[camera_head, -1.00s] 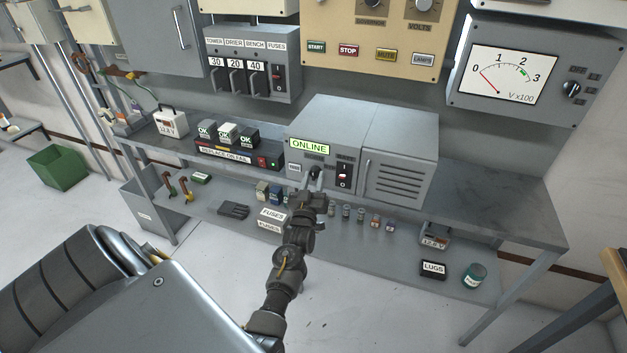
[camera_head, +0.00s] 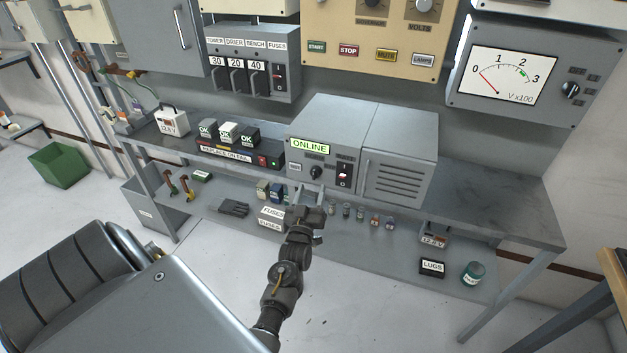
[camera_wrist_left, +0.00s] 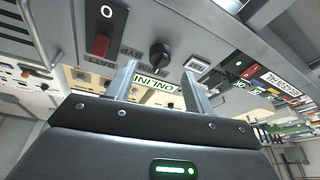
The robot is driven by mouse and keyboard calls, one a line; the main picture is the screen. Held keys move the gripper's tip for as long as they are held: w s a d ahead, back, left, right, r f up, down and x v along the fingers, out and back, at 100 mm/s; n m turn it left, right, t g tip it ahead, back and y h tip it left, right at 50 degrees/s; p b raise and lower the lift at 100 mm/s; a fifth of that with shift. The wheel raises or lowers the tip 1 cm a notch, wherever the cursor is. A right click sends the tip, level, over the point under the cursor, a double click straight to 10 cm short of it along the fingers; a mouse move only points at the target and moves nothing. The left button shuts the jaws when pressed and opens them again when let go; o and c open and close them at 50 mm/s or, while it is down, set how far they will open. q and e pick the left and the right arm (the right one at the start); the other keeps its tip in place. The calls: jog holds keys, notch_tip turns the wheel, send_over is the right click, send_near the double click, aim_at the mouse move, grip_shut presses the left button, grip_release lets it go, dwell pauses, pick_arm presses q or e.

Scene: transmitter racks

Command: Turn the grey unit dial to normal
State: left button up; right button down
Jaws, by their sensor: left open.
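The grey unit (camera_head: 346,140) stands on the bench, its lit screen reading ONLINE (camera_head: 310,146). Its black dial (camera_head: 316,173) is below the screen, left of a red-and-black rocker switch (camera_head: 343,175). My right gripper is not in view.
Left of the unit is a row of OK blocks (camera_head: 228,133) on a strip with a red switch. The lower shelf (camera_head: 240,190) holds fuse boxes, small cylinders and a glove. A meter panel (camera_head: 505,75) is at the right. The bench right of the unit is clear.

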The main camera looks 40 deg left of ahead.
pick_arm(q)
jog(key=v, duration=0.6)
jog(key=shift+p, duration=0.35)
jog(key=s+d+f+m+g+h, duration=0.1)
jog(key=d+f+m+g+h, duration=0.2)
jog(key=f, duration=0.6)
jog(key=s+d+f+m+g+h, duration=0.1)
jog(key=d+f+h, duration=0.3)
jog(key=f, duration=0.6)
jog(key=s+d+f+m+g+h, duration=0.1)
jog(key=s+d+f+m+g, duration=0.15)
jog(key=s+f, duration=0.45)
jog(key=s+d+f+m+g+h, duration=0.15)
jog(key=s+d+f, duration=0.25)
jog(key=f, duration=0.4)
jog(key=s+f+m+g, duration=0.1)
jog(key=s+f+g, duration=0.2)
jog(key=s, duration=0.7)
jog(key=s+f+m+g, duration=0.1)
jog(key=s+f+g, duration=0.2)
jog(key=s+f, duration=0.3)
jog(key=s+f+g, duration=0.4)
jog(key=s+f, duration=0.1)
jog(key=s, duration=1)
jog(key=shift+a+m, duration=0.2)
jog(key=shift+m, duration=0.2)
